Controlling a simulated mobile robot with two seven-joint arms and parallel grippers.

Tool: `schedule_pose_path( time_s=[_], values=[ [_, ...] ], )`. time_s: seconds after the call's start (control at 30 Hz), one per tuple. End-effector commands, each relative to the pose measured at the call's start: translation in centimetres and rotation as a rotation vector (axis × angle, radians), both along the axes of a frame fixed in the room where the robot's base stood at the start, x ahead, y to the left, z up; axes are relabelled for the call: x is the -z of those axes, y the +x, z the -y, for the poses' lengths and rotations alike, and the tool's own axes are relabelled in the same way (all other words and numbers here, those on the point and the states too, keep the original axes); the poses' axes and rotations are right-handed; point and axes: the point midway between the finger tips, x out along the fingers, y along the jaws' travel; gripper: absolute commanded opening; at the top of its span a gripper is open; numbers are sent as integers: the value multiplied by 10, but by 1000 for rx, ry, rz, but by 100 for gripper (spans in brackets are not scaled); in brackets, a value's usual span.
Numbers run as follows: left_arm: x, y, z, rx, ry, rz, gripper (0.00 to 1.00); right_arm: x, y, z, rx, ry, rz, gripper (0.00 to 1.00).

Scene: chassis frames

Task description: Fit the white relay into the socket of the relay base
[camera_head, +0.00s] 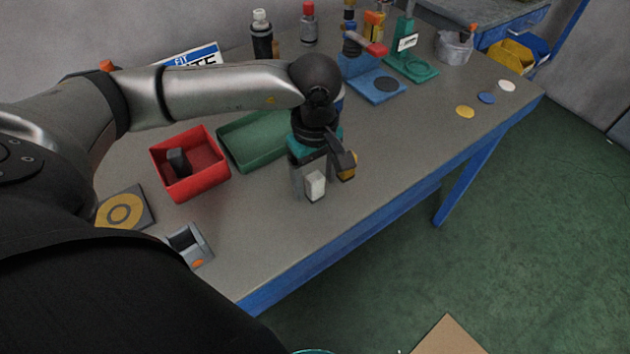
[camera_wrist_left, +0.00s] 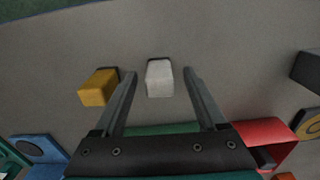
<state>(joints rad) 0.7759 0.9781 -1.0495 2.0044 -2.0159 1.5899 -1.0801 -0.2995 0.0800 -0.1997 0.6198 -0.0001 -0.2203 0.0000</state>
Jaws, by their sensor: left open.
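The white relay (camera_head: 315,187) is a small pale block standing on the grey table. My left gripper (camera_head: 317,177) is over it, open, pointing down. In the left wrist view the relay (camera_wrist_left: 160,79) shows in the gap between the two fingers (camera_wrist_left: 160,73), with space on both sides. I cannot tell how far down beside it the fingertips reach. A grey block with a dark recess and an orange part (camera_head: 188,245), which looks like the relay base, sits near the table's front left. My right gripper is not in view.
A yellow block (camera_head: 347,170) stands close beside the relay, next to one finger. A red bin (camera_head: 215,182) holding a dark block and a green tray (camera_head: 243,150) lie left and behind. A yellow-ringed plate (camera_head: 135,213) is far left. The table's right front is clear.

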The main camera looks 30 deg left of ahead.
Motion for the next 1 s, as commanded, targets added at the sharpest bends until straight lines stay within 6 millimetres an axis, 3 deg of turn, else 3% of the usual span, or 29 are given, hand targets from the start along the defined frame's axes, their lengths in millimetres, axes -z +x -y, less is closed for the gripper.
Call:
schedule_pose_path(
  time_s=[0.17,0.8,1.0],
  values=[
    [0,0,0,0,0,1,74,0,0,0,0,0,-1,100],
    [-1,0,0,0,0,1,3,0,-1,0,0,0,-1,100],
    [-1,1,0,0,-1,2,0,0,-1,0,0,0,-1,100]
  ],
)
